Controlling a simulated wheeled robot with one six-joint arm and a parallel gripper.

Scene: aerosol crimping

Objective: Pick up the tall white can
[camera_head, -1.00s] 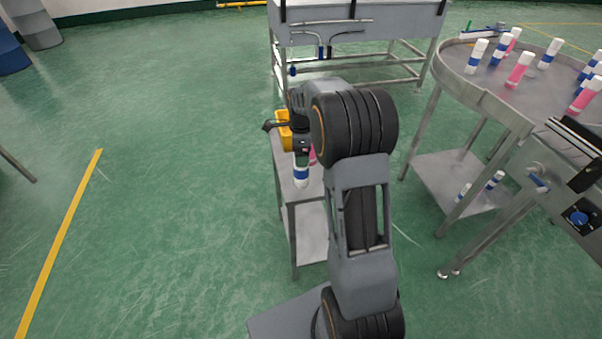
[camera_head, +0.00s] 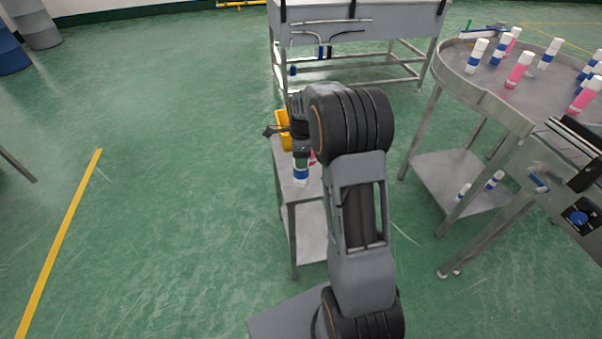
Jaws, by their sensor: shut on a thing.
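A white can with a blue band (camera_head: 301,174) stands upright on the small metal side table, directly below my gripper (camera_head: 301,156). My gripper points down and is shut on the upper part of this can. The can's top is hidden by the gripper, and the fingertips are too small to make out well. A pink can (camera_head: 313,157) shows partly just behind, mostly hidden by my arm.
The small table (camera_head: 309,218) also bears a yellow bin (camera_head: 283,127) at its back left. A round metal table (camera_head: 463,83) with several white, blue and pink cans stands at right. A grey bench (camera_head: 360,38) stands behind.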

